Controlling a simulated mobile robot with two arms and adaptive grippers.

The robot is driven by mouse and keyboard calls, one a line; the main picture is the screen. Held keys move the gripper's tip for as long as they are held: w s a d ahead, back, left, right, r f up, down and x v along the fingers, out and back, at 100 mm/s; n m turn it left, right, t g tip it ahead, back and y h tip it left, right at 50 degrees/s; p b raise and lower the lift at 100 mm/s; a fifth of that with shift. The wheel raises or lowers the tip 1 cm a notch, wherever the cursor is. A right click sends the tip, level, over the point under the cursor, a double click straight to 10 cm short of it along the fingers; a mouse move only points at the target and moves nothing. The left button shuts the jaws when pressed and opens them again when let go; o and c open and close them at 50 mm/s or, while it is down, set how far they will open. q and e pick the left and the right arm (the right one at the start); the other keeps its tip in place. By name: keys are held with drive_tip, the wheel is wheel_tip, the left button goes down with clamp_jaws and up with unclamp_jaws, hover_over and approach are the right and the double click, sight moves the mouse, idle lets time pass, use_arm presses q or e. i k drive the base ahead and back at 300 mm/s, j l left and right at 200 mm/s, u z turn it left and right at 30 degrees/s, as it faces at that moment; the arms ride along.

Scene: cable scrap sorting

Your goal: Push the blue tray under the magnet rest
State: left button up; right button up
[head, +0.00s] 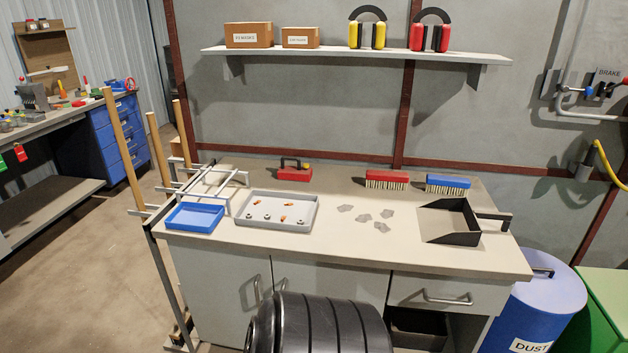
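The blue tray (194,217) lies flat at the bench's front left corner and looks empty. A pale raised frame, which looks like the magnet rest (222,192), stands just behind it. One of its legs comes down close to the tray's back right corner. The tray shows mostly in front of the frame; I cannot tell whether its back edge reaches under it. A red block with a black handle (294,171), probably the magnet, sits farther back on the bench, apart from the frame. Neither of my grippers is in view.
A grey tray (276,223) with orange and metal bits is right of the frame. Grey scraps (366,216), a black dustpan (459,224), a red brush (387,178) and a blue brush (448,184) lie farther right. Wooden handles (125,150) stand at the bench's left end.

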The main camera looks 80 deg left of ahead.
sight(188, 216)
drive_tip(key=j+u, duration=0.1)
drive_tip(key=u, duration=3.4)
